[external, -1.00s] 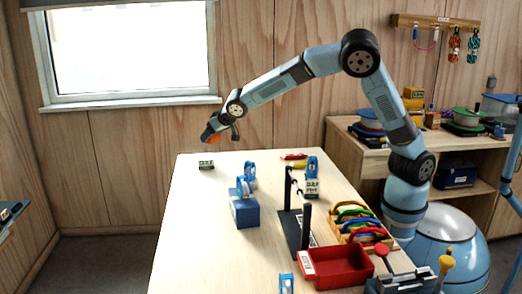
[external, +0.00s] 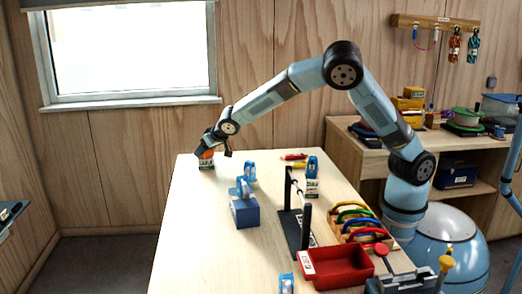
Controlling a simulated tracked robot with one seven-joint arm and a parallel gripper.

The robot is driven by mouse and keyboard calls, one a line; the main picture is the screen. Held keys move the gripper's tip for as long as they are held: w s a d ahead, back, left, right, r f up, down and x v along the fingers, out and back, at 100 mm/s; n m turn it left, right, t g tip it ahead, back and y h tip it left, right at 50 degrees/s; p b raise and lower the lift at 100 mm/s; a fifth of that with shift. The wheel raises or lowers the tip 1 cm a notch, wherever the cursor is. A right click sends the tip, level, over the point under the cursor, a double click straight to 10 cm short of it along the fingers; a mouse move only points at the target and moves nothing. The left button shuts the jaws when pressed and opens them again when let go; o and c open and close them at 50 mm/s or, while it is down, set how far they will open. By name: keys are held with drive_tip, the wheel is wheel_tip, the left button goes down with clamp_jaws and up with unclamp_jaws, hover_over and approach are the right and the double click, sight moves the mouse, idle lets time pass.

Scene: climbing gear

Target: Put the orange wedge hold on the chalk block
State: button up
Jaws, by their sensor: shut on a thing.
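My gripper (external: 212,152) is at the far left corner of the table, shut on the orange wedge hold (external: 207,154). Only a small part of the orange hold shows between the fingers. The small white and green chalk block (external: 206,165) stands on the table directly below it. The hold appears at the top of the block; I cannot tell whether it touches or is just above it.
A blue block (external: 244,213) with a blue piece on it, a black stand (external: 305,225), a red tray (external: 345,268) and a rack of coloured carabiners (external: 360,222) stand nearer. Another labelled block (external: 312,188) has a blue piece on top.

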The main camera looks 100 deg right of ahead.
drive_tip(key=shift+f, duration=0.15)
drive_tip(key=o, duration=1.1)
drive_tip(key=shift+s+f, duration=0.1)
drive_tip(key=shift+s+a+r, duration=0.1)
drive_tip(key=shift+a+r, duration=0.05)
drive_tip(key=shift+r, duration=0.3)
drive_tip(key=v, duration=1.1)
drive_tip(key=shift+s+a+r+n+g+y, duration=0.15)
drive_tip(key=shift+s+a+r+n+y, duration=1.15)
drive_tip(key=shift+s+a, duration=4.25)
drive_tip(key=shift+s+a+r+n+g+y, duration=0.1)
drive_tip(key=shift+s+a+r+n+y, duration=1.25)
drive_tip(key=shift+s, duration=8.75)
drive_tip(key=shift+s+a+r+n+g+y, duration=0.15)
drive_tip(key=shift+s+a+r+n+y, duration=0.4)
drive_tip(key=shift+s+a+r+n, duration=4.6)
